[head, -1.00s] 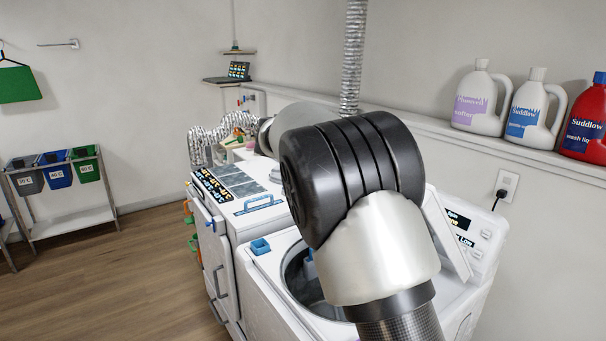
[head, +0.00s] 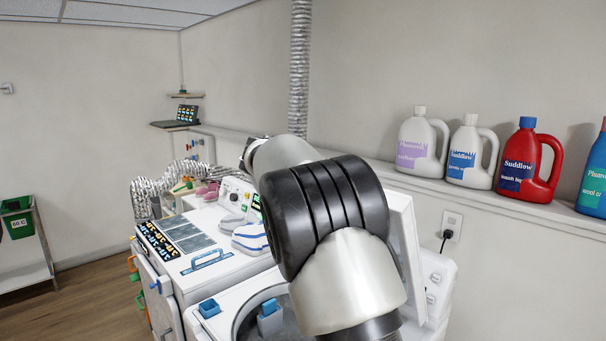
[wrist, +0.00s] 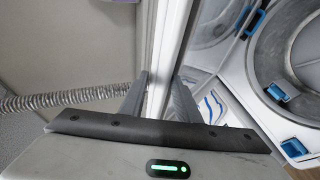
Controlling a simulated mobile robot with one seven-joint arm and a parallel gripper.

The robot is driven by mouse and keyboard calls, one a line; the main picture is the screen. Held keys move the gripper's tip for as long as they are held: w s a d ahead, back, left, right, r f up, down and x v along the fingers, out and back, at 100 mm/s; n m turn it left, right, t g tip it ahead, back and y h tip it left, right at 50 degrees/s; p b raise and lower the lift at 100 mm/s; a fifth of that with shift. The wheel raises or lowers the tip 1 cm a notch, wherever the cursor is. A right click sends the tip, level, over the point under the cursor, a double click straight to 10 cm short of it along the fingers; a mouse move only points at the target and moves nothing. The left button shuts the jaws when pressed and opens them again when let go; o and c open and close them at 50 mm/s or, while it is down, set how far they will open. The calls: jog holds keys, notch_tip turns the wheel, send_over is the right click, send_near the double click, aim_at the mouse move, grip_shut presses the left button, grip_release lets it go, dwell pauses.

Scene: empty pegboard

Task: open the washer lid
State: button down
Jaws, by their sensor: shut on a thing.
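The washer's white lid (head: 407,245) stands raised at the right of the machine in the head view, partly hidden by my arm. The round drum opening (head: 240,325) is uncovered at the lower edge. In the wrist view, the lid's edge (wrist: 171,40) runs between the fingers of my gripper (wrist: 158,95), which is shut on it. The drum opening (wrist: 292,60) is at the right there. My gripper is hidden behind my arm in the head view.
Bottles (head: 470,150) line the wall ledge at right. A silver duct (head: 299,70) rises behind. Floor (head: 85,295) is clear at left.

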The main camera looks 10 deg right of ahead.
jog(key=c, duration=1.4)
grip_release()
jog(key=shift+d+r, duration=0.15)
jog(key=b+v, duration=0.4)
jog(key=v, duration=1.3)
jog(key=shift+s, duration=0.25)
